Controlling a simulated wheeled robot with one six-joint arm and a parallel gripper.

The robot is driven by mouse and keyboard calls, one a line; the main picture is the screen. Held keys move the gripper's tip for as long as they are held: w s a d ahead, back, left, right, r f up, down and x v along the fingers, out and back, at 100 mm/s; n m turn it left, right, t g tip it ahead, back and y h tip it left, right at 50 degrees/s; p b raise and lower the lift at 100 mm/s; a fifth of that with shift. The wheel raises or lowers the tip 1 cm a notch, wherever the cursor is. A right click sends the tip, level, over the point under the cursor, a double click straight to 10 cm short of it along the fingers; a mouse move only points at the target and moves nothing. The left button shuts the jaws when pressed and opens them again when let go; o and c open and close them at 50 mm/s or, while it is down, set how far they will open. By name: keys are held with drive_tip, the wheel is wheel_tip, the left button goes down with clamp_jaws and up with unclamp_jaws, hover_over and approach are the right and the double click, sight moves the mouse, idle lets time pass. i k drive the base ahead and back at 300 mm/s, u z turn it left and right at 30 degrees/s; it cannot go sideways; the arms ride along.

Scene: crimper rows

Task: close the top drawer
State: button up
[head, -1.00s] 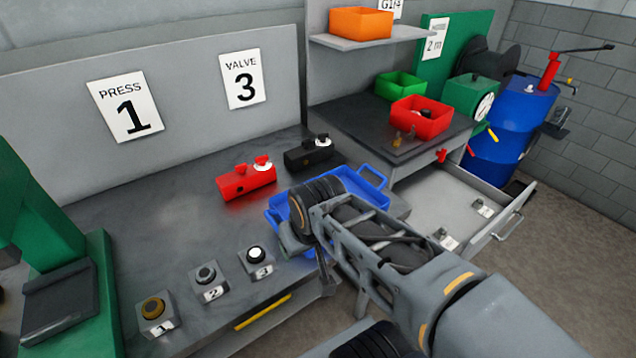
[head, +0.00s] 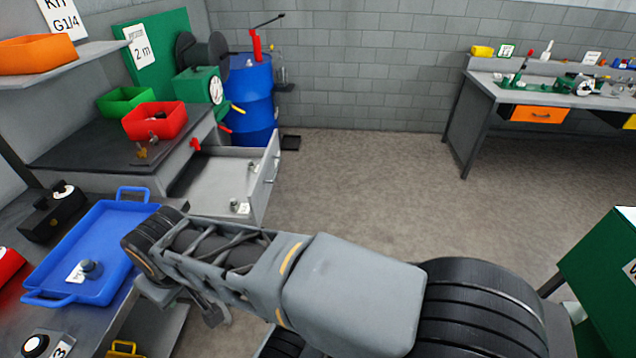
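The top drawer (head: 259,191) stands pulled out of the dark-topped cabinet (head: 92,181) at the left of the head view. Its grey front with a bar handle (head: 271,168) faces right. A small metal fitting (head: 234,205) with a white tag lies inside, near the front end. My arm reaches across the lower middle of the view, in front of the drawer and apart from it as far as I can see. My gripper (head: 212,314) shows only in part below the arm's end, over the bench edge, and its fingers cannot be made out.
A blue tray (head: 55,262) with a tagged fitting sits on the bench at left. A red bin (head: 172,128) and a green bin (head: 115,104) stand on the cabinet. A blue drum (head: 249,95) stands behind the drawer. Open floor lies to the drawer's right.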

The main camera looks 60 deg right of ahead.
sight(212, 176)
drive_tip(key=k, duration=0.45)
drive_tip(key=z, duration=1.6)
drive_tip(key=i, duration=1.15)
drive_tip(key=z, duration=0.25)
drive_tip(key=k, duration=0.4)
drive_tip(key=u, duration=0.8)
drive_tip(key=i, duration=0.3)
drive_tip(key=z, duration=0.05)
